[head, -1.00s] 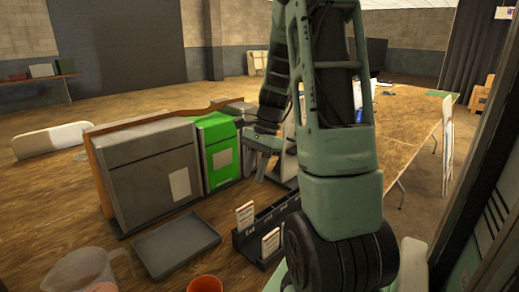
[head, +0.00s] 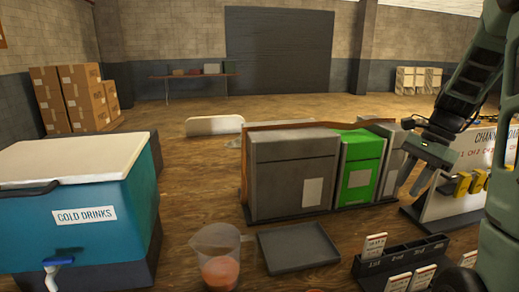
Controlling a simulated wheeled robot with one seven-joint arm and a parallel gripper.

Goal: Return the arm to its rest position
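My arm (head: 468,95) reaches down from the upper right of the head view. My gripper (head: 418,182) hangs at the right, in front of the grey box beside the green one. I see no object in it, but its fingers are too small and too side-on to tell whether they are parted. The lower part of my arm fills the right edge and hides part of the table there.
A blue cooler (head: 78,243) stands at the left. A jug (head: 216,262) with reddish contents, an empty grey tray (head: 298,247), a grey box (head: 290,178), a green box (head: 361,168), a slotted card holder (head: 400,257) and a white board with yellow items (head: 487,150) share the wooden table.

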